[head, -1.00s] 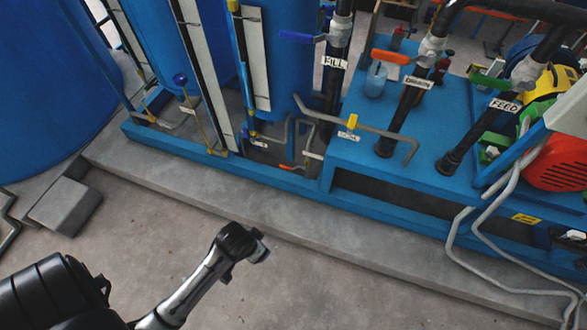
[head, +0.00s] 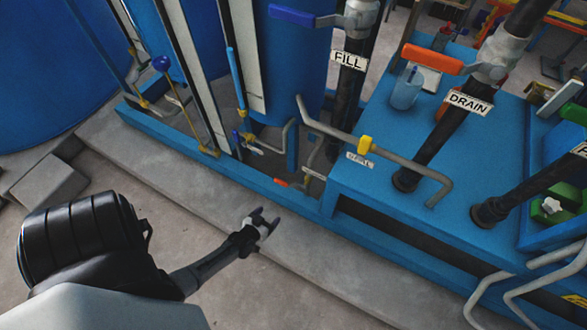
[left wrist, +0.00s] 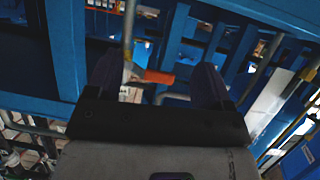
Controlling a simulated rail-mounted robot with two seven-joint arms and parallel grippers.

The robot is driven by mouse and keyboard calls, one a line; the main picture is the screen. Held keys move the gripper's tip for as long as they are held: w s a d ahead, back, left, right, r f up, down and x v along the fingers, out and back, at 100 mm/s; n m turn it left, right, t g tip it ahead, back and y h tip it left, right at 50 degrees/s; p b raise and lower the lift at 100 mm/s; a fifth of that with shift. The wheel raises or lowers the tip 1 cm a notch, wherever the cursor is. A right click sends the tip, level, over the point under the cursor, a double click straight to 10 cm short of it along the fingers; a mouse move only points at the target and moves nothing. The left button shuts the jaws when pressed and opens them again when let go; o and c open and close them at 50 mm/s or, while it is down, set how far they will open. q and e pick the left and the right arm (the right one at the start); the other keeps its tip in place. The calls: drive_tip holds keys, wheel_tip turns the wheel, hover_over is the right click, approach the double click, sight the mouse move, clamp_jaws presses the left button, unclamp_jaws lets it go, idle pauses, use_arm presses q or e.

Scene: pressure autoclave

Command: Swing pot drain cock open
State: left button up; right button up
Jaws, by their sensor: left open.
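A small cock with an orange handle (head: 281,183) sits low at the blue skid's front edge, below the blue vessel. No readable tag confirms it as the pot drain cock. In the left wrist view its orange handle (left wrist: 158,77) shows beyond and between my fingers, apart from them. My left gripper (head: 265,218) is open and empty, in front of and below the cock, over the concrete ledge. Its two dark fingers (left wrist: 155,75) frame the view ahead. A larger orange lever (head: 432,59) is on the black pipe tagged DRAIN (head: 469,103). My right gripper is out of view.
A blue lever (head: 291,15) is on the FILL pipe (head: 347,80). Thin gauge pipes (head: 190,115) stand to the left.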

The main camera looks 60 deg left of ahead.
sight(280, 183)
use_arm(q)
wheel_tip(280, 183, up, 6)
drive_tip(key=a+t+y, duration=0.1)
drive_tip(key=t+y, duration=0.2)
drive_tip(key=t, duration=0.1)
drive_tip(key=b+x, duration=0.4)
drive_tip(key=x, duration=0.9)
drive_tip(key=shift+a+r+b, duration=0.1)
drive_tip(key=shift+a+b, duration=0.15)
drive_tip(key=shift+b, duration=0.05)
drive_tip(key=shift+w+a, duration=0.3)
drive_tip(key=shift+w, duration=0.2)
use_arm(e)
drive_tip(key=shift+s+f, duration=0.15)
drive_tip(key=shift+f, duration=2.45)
use_arm(q)
drive_tip(key=c, duration=1)
